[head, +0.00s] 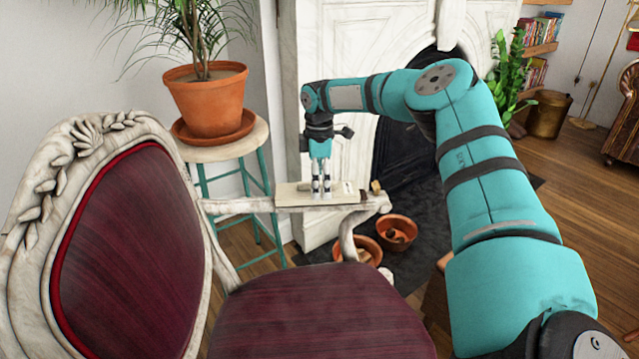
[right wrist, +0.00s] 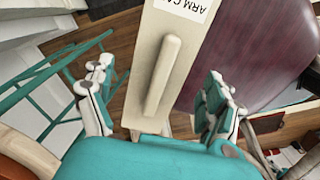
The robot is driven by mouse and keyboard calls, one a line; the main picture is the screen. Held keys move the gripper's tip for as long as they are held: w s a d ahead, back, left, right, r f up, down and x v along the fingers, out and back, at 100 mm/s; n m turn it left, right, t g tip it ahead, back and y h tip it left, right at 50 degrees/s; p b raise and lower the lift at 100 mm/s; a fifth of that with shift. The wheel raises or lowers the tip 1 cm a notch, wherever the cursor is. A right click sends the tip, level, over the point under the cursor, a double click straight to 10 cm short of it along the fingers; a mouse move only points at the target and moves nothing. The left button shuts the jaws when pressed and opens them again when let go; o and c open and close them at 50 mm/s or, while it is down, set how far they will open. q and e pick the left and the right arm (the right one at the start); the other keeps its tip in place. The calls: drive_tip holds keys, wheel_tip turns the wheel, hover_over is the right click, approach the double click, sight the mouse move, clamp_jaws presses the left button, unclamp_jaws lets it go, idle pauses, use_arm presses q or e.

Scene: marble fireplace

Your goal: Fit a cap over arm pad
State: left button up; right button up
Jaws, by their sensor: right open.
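The cap is a long cream plate (head: 293,195) with a raised rounded bar along it. It lies along the armrest (head: 240,206) of the armchair. In the right wrist view the cap (right wrist: 188,45) has a white label with "ARM CA" readable. My right gripper (head: 320,190) points straight down over the cap. In the right wrist view its open fingers (right wrist: 155,100) stand on either side of the bar, with visible gaps. The arm pad is hidden under the cap; I cannot tell whether the cap sits flush. My left gripper is not in view.
The chair's dark red seat (head: 320,310) and backrest (head: 130,255) lie in front. A potted plant (head: 208,100) stands on a teal-legged stool (head: 225,145) behind. Terracotta bowls (head: 398,232) sit on the floor beyond the armrest, near the white fireplace (head: 350,50).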

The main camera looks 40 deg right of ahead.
wheel_tip(320, 180, up, 11)
idle(0.3)
idle(0.5)
